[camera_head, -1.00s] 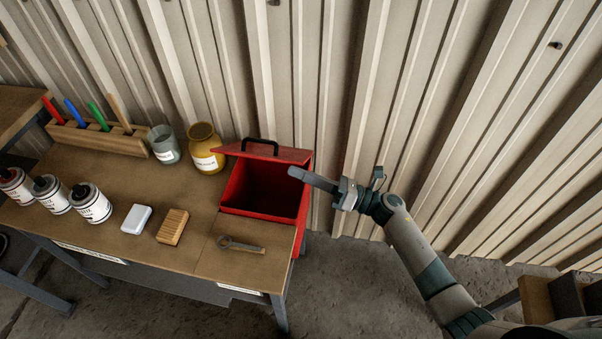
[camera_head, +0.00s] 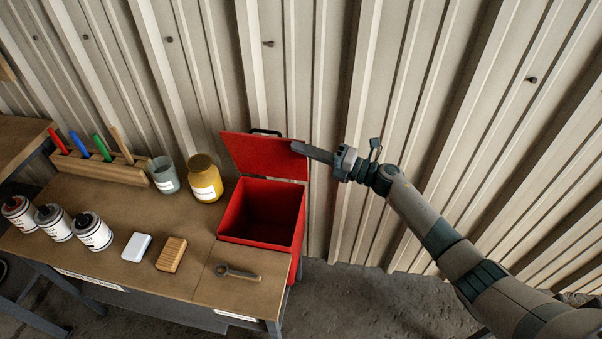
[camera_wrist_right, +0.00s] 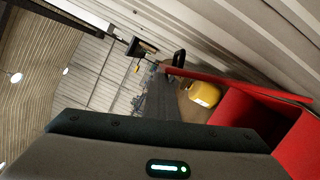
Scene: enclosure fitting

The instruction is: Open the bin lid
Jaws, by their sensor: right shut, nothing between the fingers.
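The red bin (camera_head: 262,212) stands at the right end of the workbench, and its inside looks empty. Its red lid (camera_head: 262,155) is raised, tilted up and back toward the wall, with the black handle (camera_head: 265,132) at its far edge. My right gripper (camera_head: 299,147) is shut and empty, its fingertips at the right edge of the lid, seemingly touching it. In the right wrist view the lid (camera_wrist_right: 235,85) shows nearly edge-on above the bin (camera_wrist_right: 240,108), with its handle (camera_wrist_right: 179,58) near the dark fingers (camera_wrist_right: 168,78). My left gripper is not in view.
A yellow jar (camera_head: 205,180) and a grey-green cup (camera_head: 163,175) stand left of the bin. A wrench (camera_head: 237,272), a wooden block (camera_head: 171,254), a white box (camera_head: 136,247) and labelled cans (camera_head: 92,232) lie or stand on the bench (camera_head: 120,205). The corrugated wall (camera_head: 330,90) rises close behind.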

